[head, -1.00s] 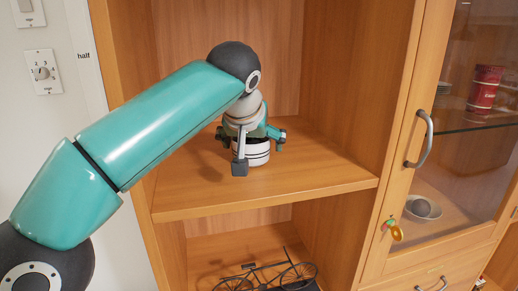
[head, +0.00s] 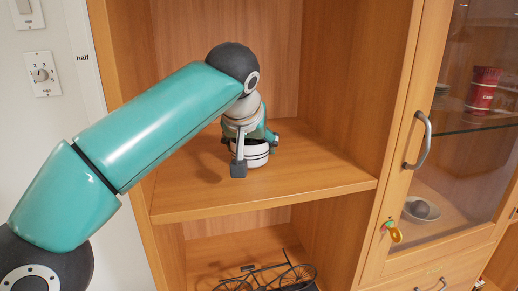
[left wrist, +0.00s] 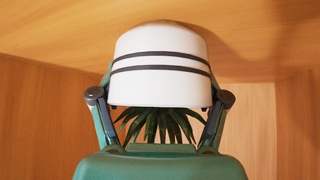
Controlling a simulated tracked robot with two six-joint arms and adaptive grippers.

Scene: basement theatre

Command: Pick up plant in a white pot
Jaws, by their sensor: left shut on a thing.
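The white pot (head: 258,155) with dark stripes is on the upper open shelf of the wooden cabinet. My left gripper (head: 255,158) reaches down over it from above, with a finger on each side, and is shut on it. In the left wrist view the white pot (left wrist: 160,72) appears upside down, with green spiky plant leaves (left wrist: 160,125) at its rim. The fingers of my left gripper (left wrist: 161,97) flank the pot there. The plant is mostly hidden by the gripper in the head view. My right gripper is not in view.
The shelf board (head: 310,180) is bare around the pot, with cabinet walls at the back and sides. A model bicycle (head: 270,279) is on the shelf below. A glass door (head: 470,120) at right covers a red can (head: 483,90) and a bowl (head: 421,210).

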